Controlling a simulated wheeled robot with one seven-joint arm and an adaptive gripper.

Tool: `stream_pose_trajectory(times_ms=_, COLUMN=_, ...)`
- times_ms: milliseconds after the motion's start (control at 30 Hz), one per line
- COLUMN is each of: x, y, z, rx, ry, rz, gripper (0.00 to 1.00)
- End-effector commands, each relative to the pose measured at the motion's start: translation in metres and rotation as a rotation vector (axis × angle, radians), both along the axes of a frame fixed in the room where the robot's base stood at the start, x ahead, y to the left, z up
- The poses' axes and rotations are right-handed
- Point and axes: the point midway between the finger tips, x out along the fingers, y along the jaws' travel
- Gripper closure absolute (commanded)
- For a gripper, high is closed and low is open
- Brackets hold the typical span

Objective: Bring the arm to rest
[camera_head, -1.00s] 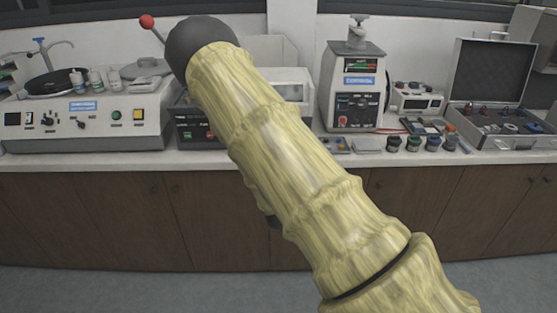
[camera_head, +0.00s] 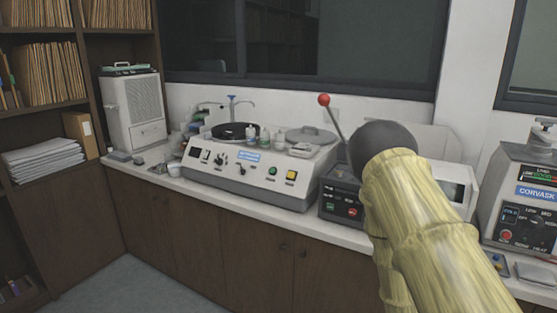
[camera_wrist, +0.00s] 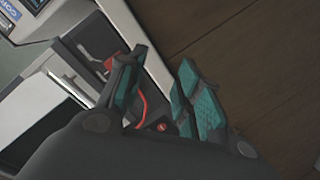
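My arm, in a yellow-tan sleeve, reaches up from the lower right in the head view and ends in a dark rounded joint in front of the machine with the red-knobbed lever. My gripper is hidden behind the arm in the head view. In the wrist view my gripper (camera_wrist: 160,95) shows two teal-padded fingers spread apart, with nothing held between them. Below the fingers I see the counter edge, a pale machine and brown cabinet fronts.
A dark box machine with a red-knobbed lever (camera_head: 325,103) stands behind my arm. A grinder-polisher (camera_head: 240,182) is to its left and a Corvask machine (camera_head: 530,200) to its right. Shelves (camera_head: 45,120) of files stand at the left. The floor (camera_head: 150,285) before the cabinets is clear.

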Motion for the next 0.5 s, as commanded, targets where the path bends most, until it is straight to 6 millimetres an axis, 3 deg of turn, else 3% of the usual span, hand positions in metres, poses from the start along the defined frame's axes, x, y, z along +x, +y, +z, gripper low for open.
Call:
stream_pose_trajectory(times_ms=33, x=-0.017, y=0.008, z=-0.025, rx=0.052, ry=0.059, rz=-0.003, gripper=0.66)
stream_pose_trajectory(times_ms=200, x=-0.076, y=0.040, z=-0.097, rx=0.235, ry=0.255, rz=-0.014, gripper=0.66)
stream_pose_trajectory(times_ms=367, x=-0.142, y=0.075, z=-0.152, rx=0.397, ry=0.442, rz=-0.041, gripper=0.66)
stream_pose_trajectory(times_ms=500, x=-0.206, y=0.108, z=-0.188, rx=0.528, ry=0.611, rz=-0.073, gripper=0.66)
